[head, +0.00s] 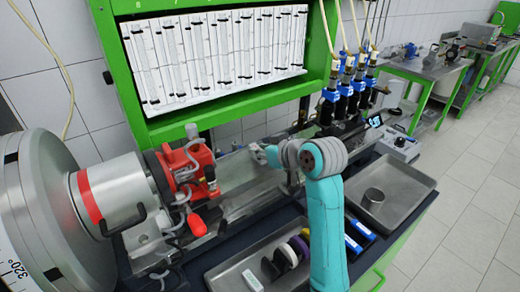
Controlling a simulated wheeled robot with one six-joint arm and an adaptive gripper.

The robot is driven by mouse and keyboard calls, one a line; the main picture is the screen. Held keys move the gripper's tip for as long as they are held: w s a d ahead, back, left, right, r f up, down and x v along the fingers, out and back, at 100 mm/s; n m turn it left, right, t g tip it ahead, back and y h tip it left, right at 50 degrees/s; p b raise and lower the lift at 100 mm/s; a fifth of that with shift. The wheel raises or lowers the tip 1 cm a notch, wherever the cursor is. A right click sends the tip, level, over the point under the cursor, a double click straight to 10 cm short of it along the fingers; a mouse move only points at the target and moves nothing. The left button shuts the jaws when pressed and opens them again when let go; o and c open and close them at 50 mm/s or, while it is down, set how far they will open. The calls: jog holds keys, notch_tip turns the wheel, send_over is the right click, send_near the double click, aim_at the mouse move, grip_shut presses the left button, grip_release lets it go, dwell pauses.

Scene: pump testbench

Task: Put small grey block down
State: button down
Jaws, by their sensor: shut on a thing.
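My teal and grey arm reaches up from the bottom of the head view, and its wrist bends left over the testbench bed. My gripper (262,154) is small in the picture at the left end of the wrist, beside the clear-sided channel of the bench. It is shut on a small pale grey piece, which I take to be the small grey block. The block's outline blends with the jaws and is partly hidden, so I cannot tell whether it touches the bench.
A red pump part (188,172) stands to the left. The front metal tray (225,272) holds a pale block (253,280) and several discs. Blue boxes (357,229) lie between the trays.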

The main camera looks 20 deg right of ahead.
jog(key=c, duration=1)
grip_release()
jog(key=shift+f, duration=0.1)
jog(key=shift+s+r, duration=0.1)
jog(key=shift+r, duration=0.1)
jog(key=v, duration=1.1)
jog(key=shift+s+d+r, duration=0.15)
jog(key=shift+s, duration=0.2)
